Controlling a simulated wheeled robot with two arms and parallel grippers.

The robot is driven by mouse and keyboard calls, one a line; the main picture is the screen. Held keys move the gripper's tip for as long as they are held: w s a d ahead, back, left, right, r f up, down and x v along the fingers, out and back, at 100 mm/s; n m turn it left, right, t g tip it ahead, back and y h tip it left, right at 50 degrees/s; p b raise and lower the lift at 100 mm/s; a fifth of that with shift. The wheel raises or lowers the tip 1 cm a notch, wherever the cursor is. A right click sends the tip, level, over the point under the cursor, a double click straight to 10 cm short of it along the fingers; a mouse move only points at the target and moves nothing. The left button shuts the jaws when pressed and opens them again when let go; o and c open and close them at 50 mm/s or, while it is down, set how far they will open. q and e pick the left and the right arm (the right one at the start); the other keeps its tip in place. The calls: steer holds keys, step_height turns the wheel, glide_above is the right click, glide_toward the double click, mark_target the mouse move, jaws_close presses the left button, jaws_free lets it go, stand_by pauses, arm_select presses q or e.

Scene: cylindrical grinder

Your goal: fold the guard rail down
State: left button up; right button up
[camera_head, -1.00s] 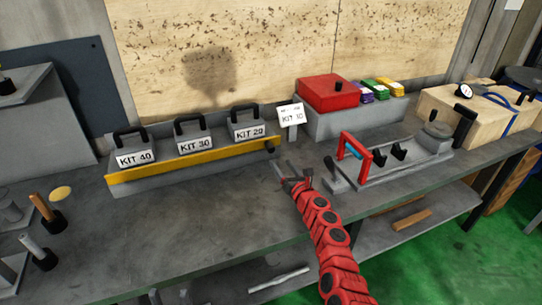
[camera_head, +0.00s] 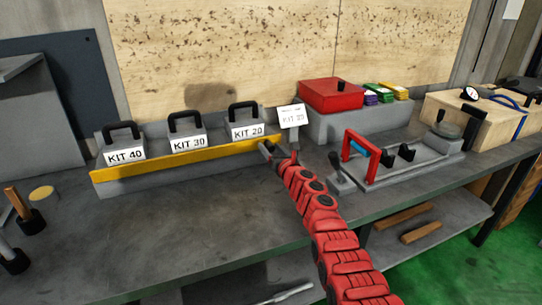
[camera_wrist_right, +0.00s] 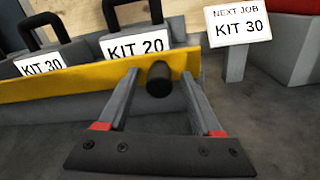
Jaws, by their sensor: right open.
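The guard rail (camera_head: 190,157) is a long yellow bar standing up along the front of the kit rack. It also crosses the right wrist view (camera_wrist_right: 60,83). A black knob (camera_wrist_right: 159,79) sticks out near its right end. My right gripper (camera_head: 276,151) is at that end. In the right wrist view its two fingers are open, one on each side of the knob, with gaps visible and nothing clamped. In the head view the gripper partly covers the rail's right end. My left gripper is not in view.
Behind the rail stand cases labelled KIT 40 (camera_head: 125,155), KIT 30 (camera_head: 188,143) and KIT 20 (camera_head: 247,130). A sign reading NEXT JOB KIT 30 (camera_wrist_right: 238,26) stands close right of the gripper. A fixture with a red handle (camera_head: 360,157) is farther right.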

jaws_close()
steer(key=f+t+b, duration=0.1)
steer(key=b, duration=0.5)
steer(key=shift+f+b, duration=0.15)
steer(key=shift+b, duration=0.15)
steer(key=shift+r, duration=0.3)
jaws_free()
steer(key=shift+s, duration=0.1)
